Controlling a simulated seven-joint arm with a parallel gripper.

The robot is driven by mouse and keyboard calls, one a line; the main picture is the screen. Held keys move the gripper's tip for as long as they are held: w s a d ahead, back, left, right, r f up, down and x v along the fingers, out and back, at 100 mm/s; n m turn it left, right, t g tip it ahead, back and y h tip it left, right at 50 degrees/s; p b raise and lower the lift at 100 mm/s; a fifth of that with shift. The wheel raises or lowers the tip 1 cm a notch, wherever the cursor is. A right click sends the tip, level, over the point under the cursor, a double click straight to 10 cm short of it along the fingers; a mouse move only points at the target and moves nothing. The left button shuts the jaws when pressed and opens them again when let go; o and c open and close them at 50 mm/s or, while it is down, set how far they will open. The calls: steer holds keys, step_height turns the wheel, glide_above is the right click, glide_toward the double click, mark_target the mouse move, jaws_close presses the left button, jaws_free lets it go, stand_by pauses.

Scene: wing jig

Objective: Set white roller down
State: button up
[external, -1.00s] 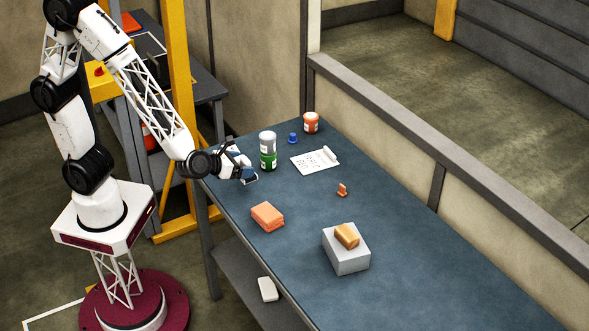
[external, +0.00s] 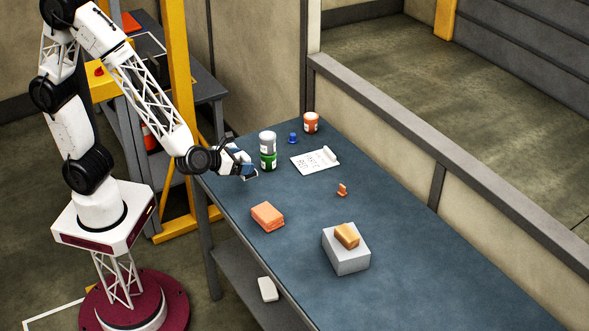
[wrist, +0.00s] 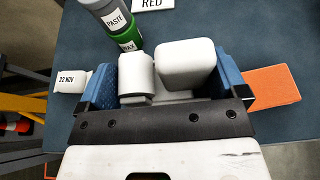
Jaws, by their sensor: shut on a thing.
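The white roller (wrist: 186,64) shows in the wrist view between the blue finger pads of my gripper (wrist: 166,82). It shows as a white cylinder at left and a larger rounded white block at right. My gripper is shut on it. In the external view my gripper (external: 246,168) is low over the near left end of the blue table (external: 395,255), just left of the stacked cans. The roller is mostly hidden there, with only a small white edge by the fingers. I cannot tell whether it touches the table.
A grey PASTE can (wrist: 108,14) stands on a green WAX can (wrist: 127,40), close to my gripper. A white "22 NOV" label (wrist: 70,82) is just beyond the left finger. An orange block (external: 267,217) lies to the other side. A grey box (external: 346,256) stands farther along; table between is clear.

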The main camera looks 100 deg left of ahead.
steer(key=a+f, duration=0.1)
steer(key=s+a+f, duration=0.1)
steer(key=a+f, duration=0.1)
steer(key=s+a+f, duration=0.1)
steer(key=shift+a+f, duration=0.15)
steer(key=shift+f, duration=0.05)
stand_by(0.4)
steer(key=w+a, duration=0.1)
steer(key=w, duration=0.4)
steer(key=w+a+f, duration=0.1)
steer(key=w, duration=0.4)
steer(key=w+a, duration=0.1)
steer(key=w, duration=0.4)
steer(key=shift+w+a+f, duration=0.1)
steer(key=shift+w+f, duration=0.1)
steer(key=shift+w, duration=0.1)
steer(key=shift+f, duration=0.15)
steer(key=shift+f, duration=1.65)
steer(key=shift+f, duration=0.15)
